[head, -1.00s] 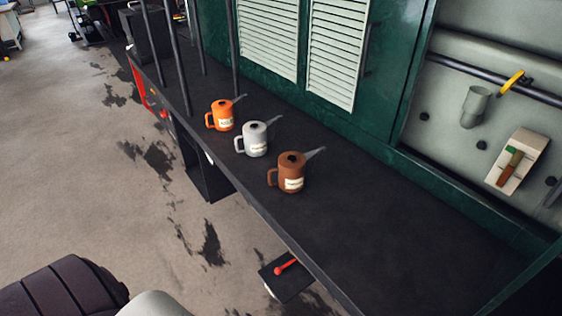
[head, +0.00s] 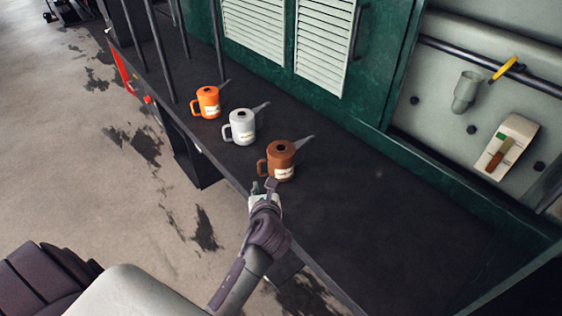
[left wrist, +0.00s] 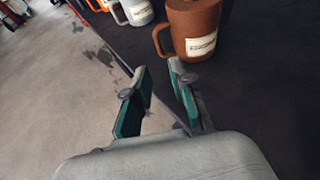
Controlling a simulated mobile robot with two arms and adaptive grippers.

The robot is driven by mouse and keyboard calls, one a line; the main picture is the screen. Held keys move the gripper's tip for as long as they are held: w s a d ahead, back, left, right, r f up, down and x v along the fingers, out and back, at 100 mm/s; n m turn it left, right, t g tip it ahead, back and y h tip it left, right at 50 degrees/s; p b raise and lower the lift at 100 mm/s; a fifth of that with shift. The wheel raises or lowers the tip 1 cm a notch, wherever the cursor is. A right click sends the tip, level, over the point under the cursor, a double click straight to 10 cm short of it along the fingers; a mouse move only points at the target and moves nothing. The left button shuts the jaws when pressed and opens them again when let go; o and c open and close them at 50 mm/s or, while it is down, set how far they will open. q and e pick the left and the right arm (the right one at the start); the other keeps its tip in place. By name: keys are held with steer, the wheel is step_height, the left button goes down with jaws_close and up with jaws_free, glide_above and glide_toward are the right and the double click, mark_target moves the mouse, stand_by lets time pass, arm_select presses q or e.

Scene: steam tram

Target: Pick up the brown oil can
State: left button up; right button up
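The brown oil can (head: 281,161) stands upright on the dark running board (head: 370,215), its handle to the left and its spout to the upper right. In the left wrist view the brown can (left wrist: 191,30) is at the top, with a pale label and its handle toward the board's edge. My left gripper (head: 264,186) is just in front of the can, near its handle. In the left wrist view the gripper's green-padded fingers (left wrist: 155,82) are apart with nothing between them, short of the handle. My right gripper is not in view.
A grey oil can (head: 241,127) and an orange oil can (head: 208,102) stand in a row beyond the brown one. Dark upright bars (head: 160,50) rise farther back. A green wall with louvred panels (head: 322,45) borders the board. The board to the right is clear.

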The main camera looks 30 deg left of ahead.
mark_target(259, 167)
arm_select(q)
steer(key=x, duration=0.8)
steer(key=shift+w+a+r+p, duration=0.1)
steer(key=shift+w+a+p, duration=0.15)
steer(key=shift+w+p, duration=0.05)
steer(key=shift+p+x, duration=0.4)
steer(key=shift+x, duration=2.3)
steer(key=shift+s+a+r, duration=0.15)
steer(key=shift+a+r, duration=0.05)
jaws_close()
